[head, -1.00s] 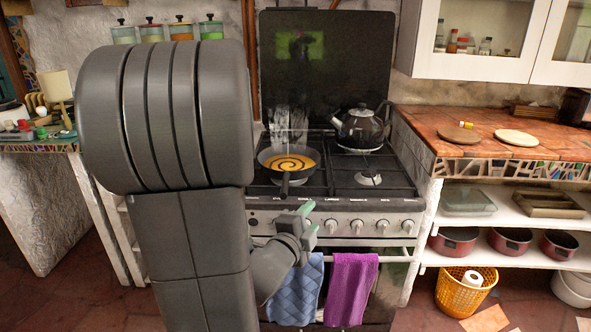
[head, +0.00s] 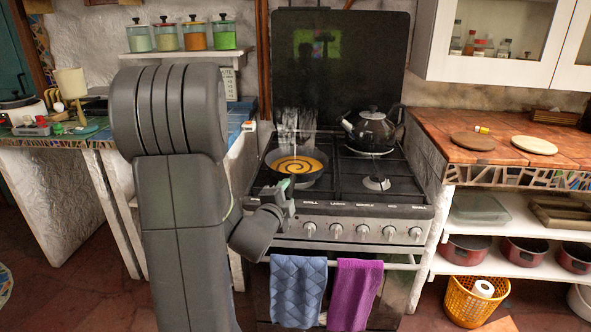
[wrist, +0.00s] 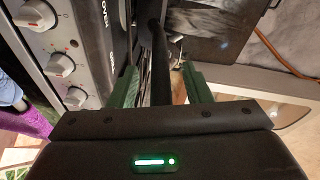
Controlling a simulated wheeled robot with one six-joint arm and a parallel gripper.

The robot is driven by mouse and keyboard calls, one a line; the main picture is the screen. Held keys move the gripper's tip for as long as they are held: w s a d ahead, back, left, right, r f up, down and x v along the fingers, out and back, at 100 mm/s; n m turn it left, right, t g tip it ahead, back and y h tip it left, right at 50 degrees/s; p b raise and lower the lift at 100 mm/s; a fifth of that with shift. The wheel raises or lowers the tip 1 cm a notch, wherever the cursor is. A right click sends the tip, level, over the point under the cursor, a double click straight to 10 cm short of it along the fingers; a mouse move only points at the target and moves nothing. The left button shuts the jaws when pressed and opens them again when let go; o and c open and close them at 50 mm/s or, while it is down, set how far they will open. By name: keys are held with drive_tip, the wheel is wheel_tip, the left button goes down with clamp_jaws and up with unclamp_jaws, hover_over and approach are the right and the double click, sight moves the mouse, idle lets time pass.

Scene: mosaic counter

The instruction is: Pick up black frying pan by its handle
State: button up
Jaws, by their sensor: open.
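The black frying pan (head: 313,178) sits on the front left burner of the stove, with an orange and dark spiral in it. My gripper (head: 287,188) is at the pan's front edge in the head view and hides the handle there. In the wrist view, the dark handle (wrist: 160,65) runs between the two green fingers of my open gripper (wrist: 161,88). A gap shows on both sides of the handle, so the fingers look apart from it.
The stove (head: 410,212) has a row of knobs along its front. A dark kettle (head: 371,131) stands on the back right burner. Blue (head: 298,290) and purple (head: 354,293) towels hang on the oven rail. A tiled counter (head: 480,130) is at the right.

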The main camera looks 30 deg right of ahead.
drive_tip(key=shift+w+d, duration=0.2)
clamp_jaws()
idle(1.2)
drive_tip(key=shift+r, duration=0.1)
